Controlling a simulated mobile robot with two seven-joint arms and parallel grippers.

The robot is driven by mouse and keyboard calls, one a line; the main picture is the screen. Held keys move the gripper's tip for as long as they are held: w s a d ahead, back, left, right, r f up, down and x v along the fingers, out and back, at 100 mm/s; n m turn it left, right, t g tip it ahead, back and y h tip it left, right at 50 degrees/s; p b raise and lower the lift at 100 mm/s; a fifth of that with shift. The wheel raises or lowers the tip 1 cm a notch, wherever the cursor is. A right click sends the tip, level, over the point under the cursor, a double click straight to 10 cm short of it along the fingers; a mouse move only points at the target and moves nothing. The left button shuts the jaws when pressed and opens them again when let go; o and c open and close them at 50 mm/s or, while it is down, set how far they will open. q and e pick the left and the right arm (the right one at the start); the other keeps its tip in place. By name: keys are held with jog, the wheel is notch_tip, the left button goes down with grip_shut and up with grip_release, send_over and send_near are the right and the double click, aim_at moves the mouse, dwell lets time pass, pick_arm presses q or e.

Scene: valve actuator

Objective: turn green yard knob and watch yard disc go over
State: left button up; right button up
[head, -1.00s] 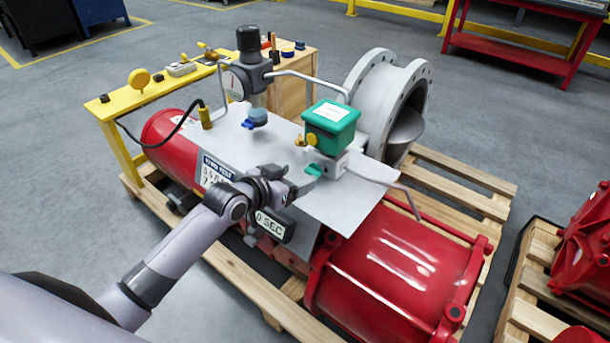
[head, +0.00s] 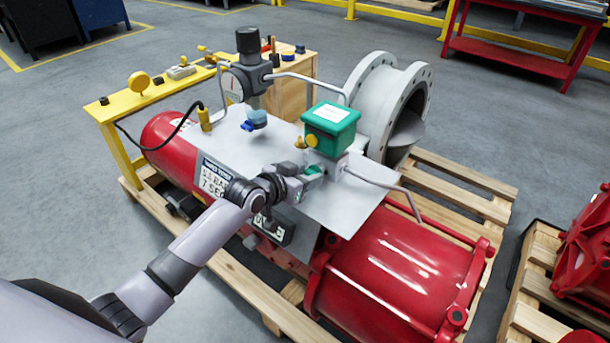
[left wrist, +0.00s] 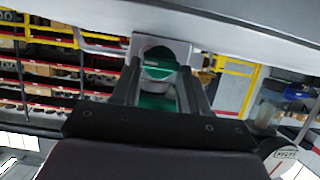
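The green knob (head: 313,171) sits on the grey block below the green box (head: 331,128), above the grey plate. My left gripper (head: 303,176) is at the knob. In the left wrist view the green knob (left wrist: 159,64) lies between my two left fingers (left wrist: 160,80), with a narrow gap seeming to show at each side, so the fingers look open around it. A grey disc (head: 406,130) shows at a slant inside the grey flanged valve body (head: 372,80); part of it is hidden by the rim. My right gripper is not in view.
The grey plate (head: 345,215) lies over the red actuator (head: 395,265) on a wooden pallet (head: 465,190). A bent metal tube (head: 385,183) runs right from the block. A regulator (head: 250,75) with a blue knob stands left. A yellow bench (head: 115,105) is behind.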

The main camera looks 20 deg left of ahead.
pick_arm(q)
jog(key=shift+a, duration=0.1)
jog(key=shift+a+f+n+h+b, duration=0.1)
jog(key=shift+n+h+b, duration=0.25)
jog(key=shift+n, duration=0.25)
jog(key=shift+w+a+f+n+g+h+b, duration=0.1)
jog(key=shift+f+n+g+h+b, duration=0.15)
jog(key=shift+n+h+b, duration=0.4)
jog(key=shift+a+n+b, duration=0.1)
jog(key=shift+n+b, duration=0.35)
jog(key=shift+b, duration=0.35)
jog(key=shift+n+h+b, duration=0.4)
jog(key=shift+h+b, duration=0.1)
jog(key=shift+r+n+b, duration=0.1)
jog(key=shift+n+b, duration=0.2)
jog(key=shift+b, duration=0.05)
jog(key=o, duration=1.1)
jog(key=shift+c, duration=0.2)
